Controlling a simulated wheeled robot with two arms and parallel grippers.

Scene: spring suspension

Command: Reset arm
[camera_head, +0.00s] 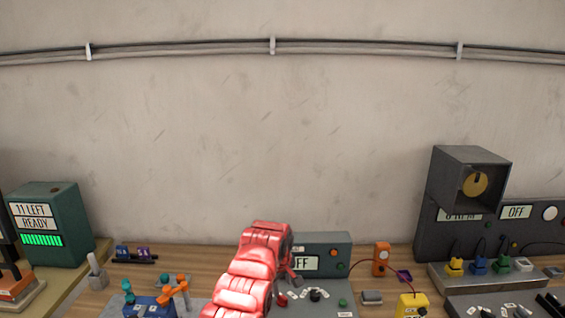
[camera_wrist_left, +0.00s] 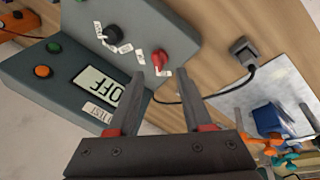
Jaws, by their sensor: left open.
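My red left arm (camera_head: 245,277) rises from the bottom of the head view in front of a grey console (camera_head: 328,242) whose display reads OFF. In the left wrist view my left gripper (camera_wrist_left: 160,78) is open, with nothing between its two dark fingers. Its fingertips point at the console's edge near a red knob (camera_wrist_left: 160,59); whether they touch anything I cannot tell. A black knob (camera_wrist_left: 113,33) and the OFF display (camera_wrist_left: 98,90) also show there. In the head view the arm hides the console's left part. My right gripper is not in view.
A blue fixture with orange and teal parts (camera_head: 152,304) stands left of my arm. A green box reading READY (camera_head: 48,225) is at far left. An orange meter (camera_head: 381,259) and yellow device (camera_head: 411,305) are at right, near a dark speaker-like box (camera_head: 466,181).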

